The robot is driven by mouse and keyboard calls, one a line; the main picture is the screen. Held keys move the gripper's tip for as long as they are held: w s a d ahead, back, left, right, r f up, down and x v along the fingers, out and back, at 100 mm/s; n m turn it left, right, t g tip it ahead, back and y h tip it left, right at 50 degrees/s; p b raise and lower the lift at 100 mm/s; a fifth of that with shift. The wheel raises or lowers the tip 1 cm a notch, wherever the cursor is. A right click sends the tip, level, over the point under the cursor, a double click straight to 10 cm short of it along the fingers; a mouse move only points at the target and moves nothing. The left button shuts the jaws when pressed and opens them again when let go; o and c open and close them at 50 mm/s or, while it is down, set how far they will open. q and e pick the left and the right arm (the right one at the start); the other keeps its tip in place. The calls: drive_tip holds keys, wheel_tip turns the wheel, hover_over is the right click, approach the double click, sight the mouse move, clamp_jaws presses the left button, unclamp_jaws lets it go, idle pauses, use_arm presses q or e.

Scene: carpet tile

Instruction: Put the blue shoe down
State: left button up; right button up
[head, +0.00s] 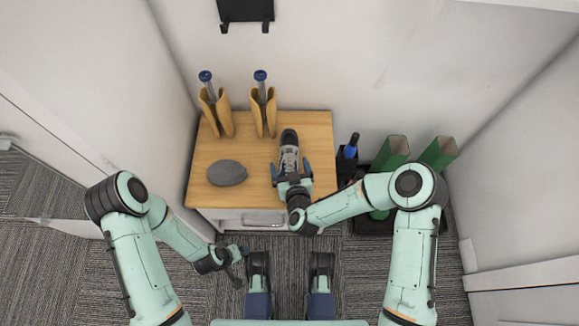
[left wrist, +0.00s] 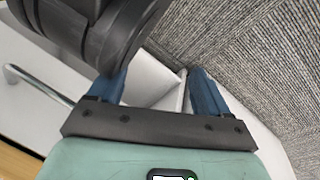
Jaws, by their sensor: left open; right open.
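The shoe (head: 289,150) is dark with a greyish, bluish upper. It lies on the wooden cabinet top (head: 258,187), right of the middle, with its long side pointing to the back wall. My right gripper (head: 290,170) is open, its blue fingers on either side of the shoe's near end; I cannot tell whether they touch it. The wrist hides part of that end. My left gripper (head: 241,264) is open and empty, low in front of the cabinet. In the left wrist view its two blue fingers (left wrist: 160,82) stand apart with the white cabinet behind them.
A grey rounded object (head: 227,173) lies on the cabinet top, left of the shoe. Two tan holders (head: 217,117) with blue-capped items stand at the back. Green boxes (head: 390,153) and a dark bottle (head: 350,150) stand right of the cabinet. Walls close in on both sides.

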sight(289, 156)
drive_tip(key=c, duration=1.3)
drive_tip(key=shift+c, duration=0.2)
use_arm(q)
drive_tip(key=shift+w+r, duration=0.1)
use_arm(e)
drive_tip(key=shift+r, duration=0.15)
